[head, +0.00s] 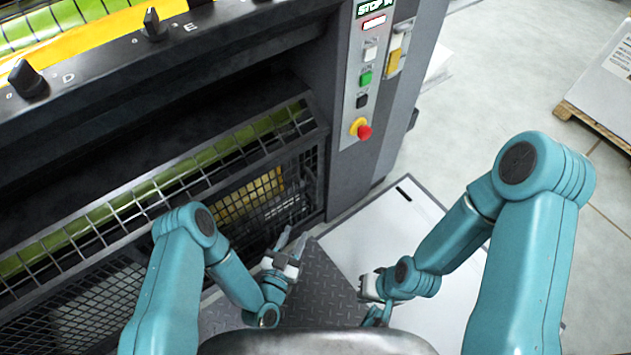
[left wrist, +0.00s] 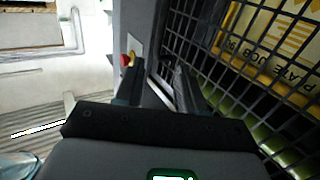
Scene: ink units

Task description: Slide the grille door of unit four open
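The dark grille door (head: 300,168) is the upright wire mesh low on the press, with a yellow panel behind it. Its mesh fills the right of the left wrist view (left wrist: 222,45). No unit number is readable. My left gripper (head: 294,246) is in front of the mesh near its lower right part. In the left wrist view its two dark fingers (left wrist: 158,82) stand apart, with nothing clearly held between them. Whether they touch the mesh I cannot tell. My right gripper (head: 369,288) hangs low over the pale floor plate, away from the door; its fingers are unclear.
A slanted wire guard (head: 150,190) over a green roller runs above the door. A control column with a red stop button (head: 364,132) stands right of it. Dark tread plate (head: 320,285) and a pale plate (head: 400,215) lie below. A loaded pallet (head: 600,125) is far right.

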